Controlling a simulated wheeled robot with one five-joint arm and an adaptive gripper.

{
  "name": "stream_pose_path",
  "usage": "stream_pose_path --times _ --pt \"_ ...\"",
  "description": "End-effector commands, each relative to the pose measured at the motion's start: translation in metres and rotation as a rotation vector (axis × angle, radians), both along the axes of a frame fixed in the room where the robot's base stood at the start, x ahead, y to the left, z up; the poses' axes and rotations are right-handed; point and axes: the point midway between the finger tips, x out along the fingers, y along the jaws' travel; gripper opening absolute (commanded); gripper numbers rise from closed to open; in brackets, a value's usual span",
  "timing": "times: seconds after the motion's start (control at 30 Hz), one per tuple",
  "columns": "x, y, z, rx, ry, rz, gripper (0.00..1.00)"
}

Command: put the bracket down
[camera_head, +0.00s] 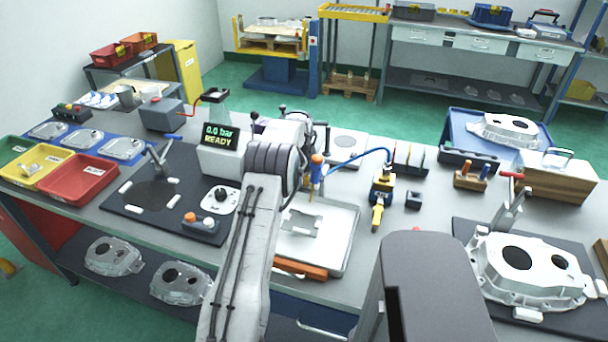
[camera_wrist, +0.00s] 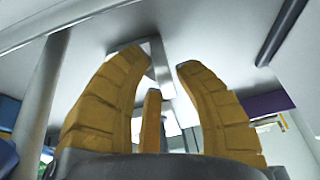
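The bracket (camera_wrist: 162,68) is a grey, angular metal piece in the wrist view, at the tips of my gripper (camera_wrist: 160,62). The yellow-brown fingers curve in on both sides of it. The left finger overlaps one arm of the bracket, and the right fingertip lies close against its other side. A third, shorter finger stands in the middle below it.
A yellow-black tool (camera_head: 381,190) and a small dark block (camera_head: 413,200) are right of the tray. A large casting (camera_head: 525,268) sits on a dark mat at the right. A display unit (camera_head: 222,150) and red bin (camera_head: 78,180) are left.

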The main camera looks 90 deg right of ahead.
Motion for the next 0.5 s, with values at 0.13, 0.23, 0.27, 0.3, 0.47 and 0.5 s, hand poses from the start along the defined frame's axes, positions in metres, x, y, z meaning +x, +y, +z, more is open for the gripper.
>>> stream_pose_path --times 0.13,0.23,0.27,0.3,0.47,0.5 --pt "0.0000 0.0000 0.0004 0.000 0.000 0.000 0.37" --pt "-0.0001 -0.0001 0.0005 0.000 0.000 0.000 0.37" --pt "0.0000 -0.0001 0.0006 0.000 0.000 0.000 0.37" --pt "0.0000 0.0000 0.0008 -0.001 0.000 0.000 0.37" --pt "0.0003 0.0020 0.0067 -0.002 0.000 0.000 0.37" --pt "0.0004 0.0032 0.0098 -0.002 0.000 0.000 0.37"
